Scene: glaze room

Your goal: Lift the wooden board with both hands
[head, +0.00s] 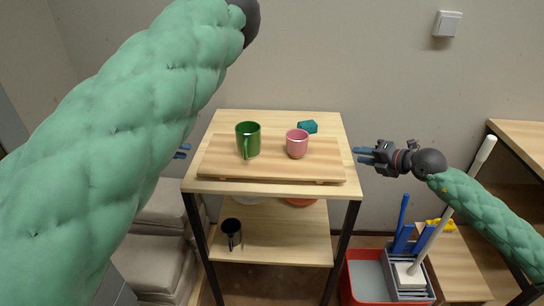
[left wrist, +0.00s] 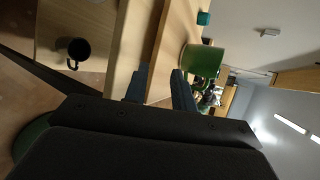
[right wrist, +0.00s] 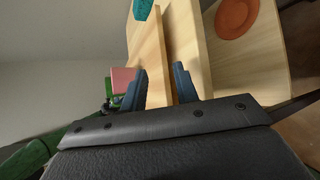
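The wooden board (head: 271,160) lies flat on the top of a small shelf unit (head: 280,120). A green mug (head: 247,141) and a pink mug (head: 297,145) stand on it. My left gripper (head: 183,151) is just off the board's left end, mostly hidden behind my left arm in the head view. Its fingers are apart and empty, with the board (left wrist: 180,28) ahead of them in the left wrist view. My right gripper (head: 361,155) is open and empty just off the right end. The right wrist view shows the board's end (right wrist: 150,52) ahead of its fingers.
A teal object (head: 307,127) sits behind the board. A black mug (head: 231,232) and an orange dish (right wrist: 236,15) are on the lower shelf. A red bin (head: 349,288), a grey crate with tools and another wooden table (head: 522,138) stand to the right. A wall is behind.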

